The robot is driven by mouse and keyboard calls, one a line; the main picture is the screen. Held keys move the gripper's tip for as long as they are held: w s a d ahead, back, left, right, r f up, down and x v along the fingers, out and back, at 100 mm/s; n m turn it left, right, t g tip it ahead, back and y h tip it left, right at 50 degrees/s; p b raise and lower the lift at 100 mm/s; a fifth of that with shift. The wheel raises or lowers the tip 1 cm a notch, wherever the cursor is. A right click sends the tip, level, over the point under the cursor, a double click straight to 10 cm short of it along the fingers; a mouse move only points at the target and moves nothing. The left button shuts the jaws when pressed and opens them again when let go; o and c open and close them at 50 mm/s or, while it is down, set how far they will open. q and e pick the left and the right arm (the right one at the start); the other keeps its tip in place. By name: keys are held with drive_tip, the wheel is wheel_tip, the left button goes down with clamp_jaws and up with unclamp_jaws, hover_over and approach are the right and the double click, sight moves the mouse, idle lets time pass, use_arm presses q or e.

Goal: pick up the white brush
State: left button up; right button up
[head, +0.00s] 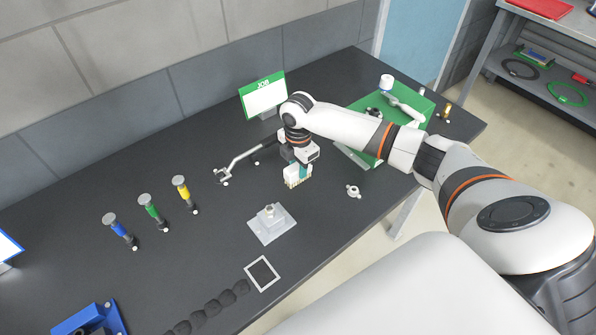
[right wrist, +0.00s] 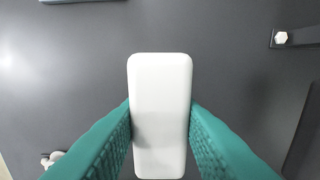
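The white brush (head: 292,172) is on the right half of the dark table in the head view, with tan bristles at its lower edge. In the right wrist view the white brush (right wrist: 160,115) is a long rounded white block seen from above. My right gripper (head: 302,170) is over it, pointing down. Its teal fingers (right wrist: 160,122) lie against both long sides of the brush, with no clear gap. I cannot tell whether the bristles touch the table. My left gripper is in neither view.
A grey block on a plate (head: 270,224) stands in front of the brush. A small white fitting (head: 353,191) lies to its right, a grey lever tool (head: 240,161) to its left. A green-topped sign (head: 264,95) and green mat (head: 420,104) are behind.

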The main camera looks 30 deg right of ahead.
sight(298, 165)
drive_tip(key=shift+c, duration=1.1)
drive_tip(key=shift+r, duration=0.15)
wheel_tip(298, 165, up, 8)
drive_tip(key=shift+w+r+b, duration=0.1)
drive_tip(key=shift+r+b, duration=0.1)
drive_tip(key=shift+b, duration=1.05)
drive_tip(key=shift+r, duration=0.7)
